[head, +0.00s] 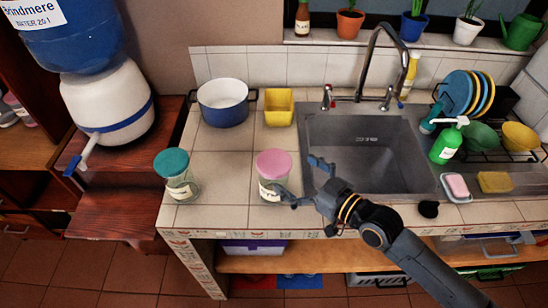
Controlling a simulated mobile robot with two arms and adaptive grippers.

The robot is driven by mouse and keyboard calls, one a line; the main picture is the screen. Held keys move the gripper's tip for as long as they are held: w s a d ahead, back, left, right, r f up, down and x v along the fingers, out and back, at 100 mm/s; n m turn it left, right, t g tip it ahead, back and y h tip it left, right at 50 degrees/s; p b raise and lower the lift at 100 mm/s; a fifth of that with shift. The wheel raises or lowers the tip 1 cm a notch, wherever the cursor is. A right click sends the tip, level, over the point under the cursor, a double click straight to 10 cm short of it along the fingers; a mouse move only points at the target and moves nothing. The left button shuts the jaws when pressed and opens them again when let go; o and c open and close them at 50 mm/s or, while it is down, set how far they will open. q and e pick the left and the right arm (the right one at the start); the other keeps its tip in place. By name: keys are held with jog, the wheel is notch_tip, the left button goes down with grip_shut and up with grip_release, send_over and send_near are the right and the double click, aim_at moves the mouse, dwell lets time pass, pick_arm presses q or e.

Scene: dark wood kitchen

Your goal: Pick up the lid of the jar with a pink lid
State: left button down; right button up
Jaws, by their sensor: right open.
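The jar with a pink lid (273,189) stands upright on the tiled counter, left of the sink. Its round pink lid (273,164) sits on top. My right gripper (301,180) is open, just right of the jar, with one finger near the jar's lower side and the other raised toward the sink. I cannot tell whether the near finger touches the jar. The fingers hold nothing. My left gripper is not in view.
A jar with a teal lid (177,178) stands to the left. A blue pot (223,103) and a yellow container (279,107) stand behind. The sink (365,150) lies right, with a green soap bottle (445,145) beyond it. Counter between the jars is clear.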

aim_at(278, 165)
jog(key=shift+x, duration=0.8)
jog(key=shift+w+a+r+p, duration=0.15)
jog(key=shift+a+p, duration=0.1)
jog(key=shift+p, duration=0.1)
jog(key=p+x, duration=0.1)
jog(key=x, duration=0.2)
jog(key=shift+w+a+p, duration=0.1)
jog(key=shift+a+p, duration=0.25)
jog(key=shift+w+a+f, duration=0.2)
jog(key=shift+w+a, duration=0.15)
jog(key=shift+a, duration=0.05)
jog(key=shift+s+d, duration=0.1)
jog(key=shift+c, duration=1.3)
jog(key=c, duration=0.5)
